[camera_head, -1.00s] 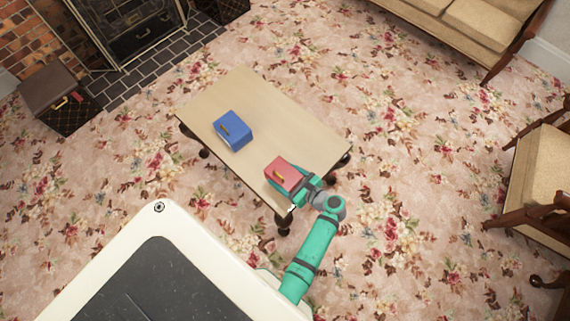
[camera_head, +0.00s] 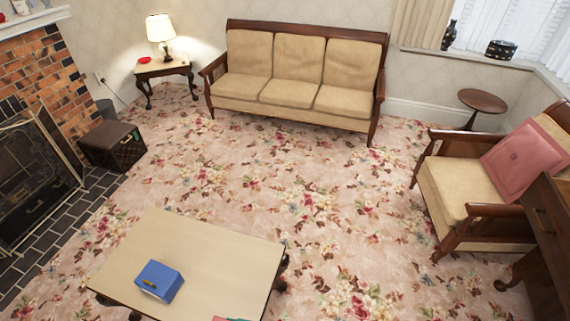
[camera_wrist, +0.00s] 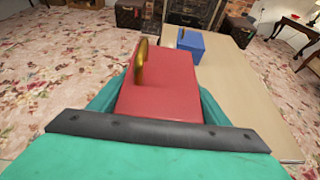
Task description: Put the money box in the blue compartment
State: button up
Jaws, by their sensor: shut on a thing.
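A red box (camera_wrist: 155,85) with a gold piece upright on its top fills the middle of the wrist view; it looks like the money box. My gripper (camera_wrist: 158,98) is shut on it, a green finger along each side. Whether its underside touches the table is hidden. A blue box (camera_head: 159,281) with a gold piece on it stands on the table, apart from my gripper. It also shows in the wrist view (camera_wrist: 191,46), beyond the red box. No opening in the blue box can be made out. In the head view only slivers of red and green show at the bottom edge.
The pale wooden table (camera_head: 215,255) is bare around the blue box. Open floral carpet lies beyond it. A sofa (camera_head: 300,85) stands at the back, an armchair (camera_head: 455,185) at the right, a fireplace (camera_head: 35,180) and a dark case (camera_head: 112,146) at the left.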

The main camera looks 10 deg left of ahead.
jog(key=w+d+f+m+t+h, duration=0.4)
jog(key=w+d+m+t, duration=0.45)
jog(key=w, duration=0.45)
jog(key=w+d+r+m+t+h, duration=0.1)
jog(key=w+d+m+t+h, duration=0.1)
jog(key=w+d+m+h, duration=0.2)
jog(key=w+d+m+t+h, duration=0.2)
jog(key=w+d+m+h, duration=0.2)
jog(key=d, duration=0.6)
jog(key=shift+w+r+m+h, duration=0.25)
jog(key=shift+r+m+h, duration=0.15)
jog(key=shift+h, duration=0.4)
jog(key=shift+w+d, duration=0.1)
jog(key=shift+d, duration=0.05)
